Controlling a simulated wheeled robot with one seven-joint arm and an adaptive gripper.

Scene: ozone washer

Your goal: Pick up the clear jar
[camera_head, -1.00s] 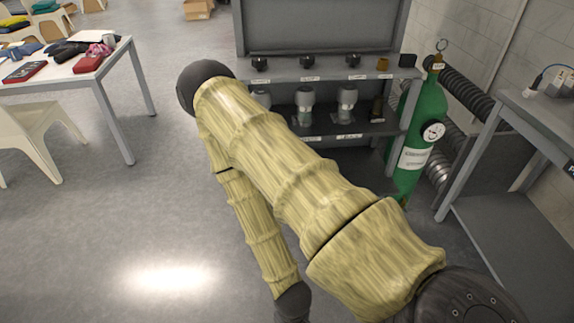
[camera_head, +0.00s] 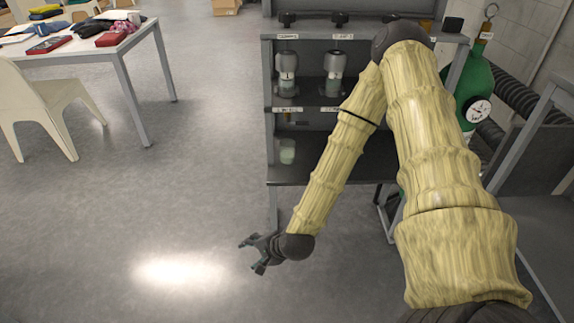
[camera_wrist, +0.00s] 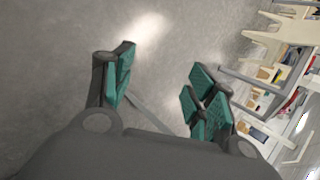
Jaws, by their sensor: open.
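A small clear jar (camera_head: 287,152) with pale greenish contents stands on the bottom shelf of the grey rack, near its left end. My gripper (camera_head: 252,255) is open and empty, low over the floor, in front and to the left of the rack. In the wrist view, my gripper (camera_wrist: 158,95) shows its green finger pads spread apart with nothing between them. No jar shows in the wrist view.
The rack's bottom shelf (camera_head: 330,172) has a higher shelf close above it. A green gas cylinder (camera_head: 474,95) stands right of the rack. A white table (camera_head: 125,48) and a chair (camera_head: 35,110) stand at the left. The floor between is clear.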

